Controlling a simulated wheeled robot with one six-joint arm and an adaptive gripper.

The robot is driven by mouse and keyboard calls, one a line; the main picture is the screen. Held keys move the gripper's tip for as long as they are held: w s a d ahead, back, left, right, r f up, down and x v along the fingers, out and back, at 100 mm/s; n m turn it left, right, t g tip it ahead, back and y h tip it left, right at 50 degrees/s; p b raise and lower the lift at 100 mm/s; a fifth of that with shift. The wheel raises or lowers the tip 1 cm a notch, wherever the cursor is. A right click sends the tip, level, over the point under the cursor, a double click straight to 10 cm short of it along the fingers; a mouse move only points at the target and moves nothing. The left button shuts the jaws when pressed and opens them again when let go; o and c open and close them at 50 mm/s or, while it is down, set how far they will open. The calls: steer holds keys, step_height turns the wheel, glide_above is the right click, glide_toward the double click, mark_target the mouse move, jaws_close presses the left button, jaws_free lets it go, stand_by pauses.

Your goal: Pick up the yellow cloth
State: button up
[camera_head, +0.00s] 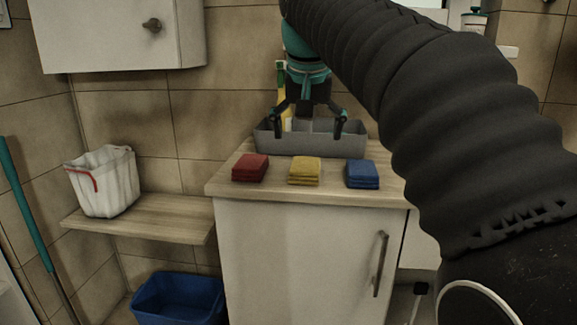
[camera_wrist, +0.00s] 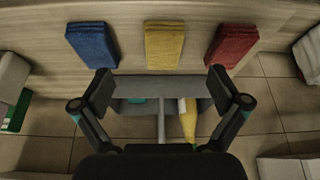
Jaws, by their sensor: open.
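The yellow cloth (camera_head: 304,171) lies folded on the wooden counter, between a red cloth (camera_head: 250,168) and a blue cloth (camera_head: 362,174). It also shows in the wrist view (camera_wrist: 164,45) at the top middle, beyond my fingertips. My gripper (camera_head: 308,128) is open and empty. It hangs over the grey divided caddy (camera_head: 268,142) behind the cloths, apart from the yellow cloth. In the wrist view my gripper's fingers (camera_wrist: 166,88) are spread wide, with the caddy below them.
A yellow bottle (camera_wrist: 188,120) stands in the caddy. A white bag (camera_head: 108,182) sits on a lower wooden shelf (camera_head: 150,222) at the left, above a blue bin (camera_head: 178,298). A white wall cabinet (camera_head: 115,38) hangs at the upper left. The counter's front strip is clear.

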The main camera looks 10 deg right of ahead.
step_height(320, 180, up, 3)
steer(key=w, duration=0.3)
steer(key=b, duration=0.2)
glide_toward(305, 164)
steer(key=shift+m, duration=0.3)
steer(key=x, duration=0.4)
steer(key=shift+w+a+f, duration=0.15)
steer(key=shift+a+f, duration=0.15)
steer(key=shift+d+b+x, duration=0.15)
steer(key=shift+b+x, duration=0.05)
steer(key=shift+x, duration=1.15)
steer(key=shift+d+b+x, duration=0.2)
steer(key=shift+x, duration=1.15)
steer(key=c, duration=1.1)
